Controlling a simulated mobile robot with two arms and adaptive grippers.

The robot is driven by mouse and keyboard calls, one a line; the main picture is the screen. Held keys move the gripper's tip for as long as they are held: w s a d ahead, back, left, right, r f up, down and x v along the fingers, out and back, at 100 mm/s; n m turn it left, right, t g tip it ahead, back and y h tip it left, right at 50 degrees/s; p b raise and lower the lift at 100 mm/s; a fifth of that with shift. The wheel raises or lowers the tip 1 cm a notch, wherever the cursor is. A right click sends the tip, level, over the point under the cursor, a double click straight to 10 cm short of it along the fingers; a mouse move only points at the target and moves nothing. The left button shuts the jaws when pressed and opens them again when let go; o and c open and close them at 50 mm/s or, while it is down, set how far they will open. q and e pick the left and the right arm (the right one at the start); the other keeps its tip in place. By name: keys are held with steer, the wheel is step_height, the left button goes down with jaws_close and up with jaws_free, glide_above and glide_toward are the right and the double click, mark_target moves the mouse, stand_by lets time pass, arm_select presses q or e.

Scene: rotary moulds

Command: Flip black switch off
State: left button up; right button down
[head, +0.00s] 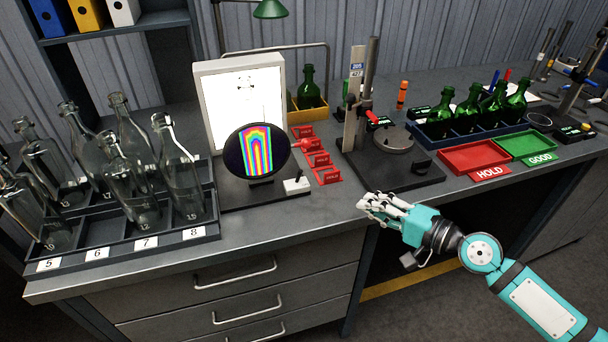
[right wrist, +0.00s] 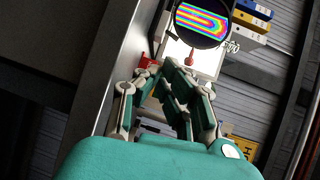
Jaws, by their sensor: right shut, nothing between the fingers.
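A small white switch box (head: 296,187) with a thin dark lever on top sits at the right front of the lightbox's dark base. The lever's position is too small to tell. My right gripper (head: 368,203) is shut and empty, to the right of the switch box and in front of the bench's front edge. In the right wrist view my right gripper's fingers (right wrist: 162,78) point up toward the round rainbow-patterned disc. I cannot make out the switch in that view. My left gripper is not in view.
The lit white panel (head: 208,112) stands behind the rainbow disc (head: 256,150). Red tags (head: 318,160) line the base's right side. A gauge stand (head: 392,165) is further right. Clear bottles (head: 125,185) fill a rack at left. Red and green trays (head: 474,158) are at right.

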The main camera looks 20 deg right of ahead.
arm_select(q)
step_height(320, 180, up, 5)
steer(key=p, duration=0.5)
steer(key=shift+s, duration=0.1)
arm_select(e)
glide_toward(299, 176)
steer(key=w, duration=0.2)
steer(key=w+a+f, duration=0.1)
steer(key=w, duration=0.1)
steer(key=w+a, duration=0.1)
steer(key=w, duration=0.1)
steer(key=shift+w+a+f, duration=0.1)
steer(key=shift+w+f, duration=0.25)
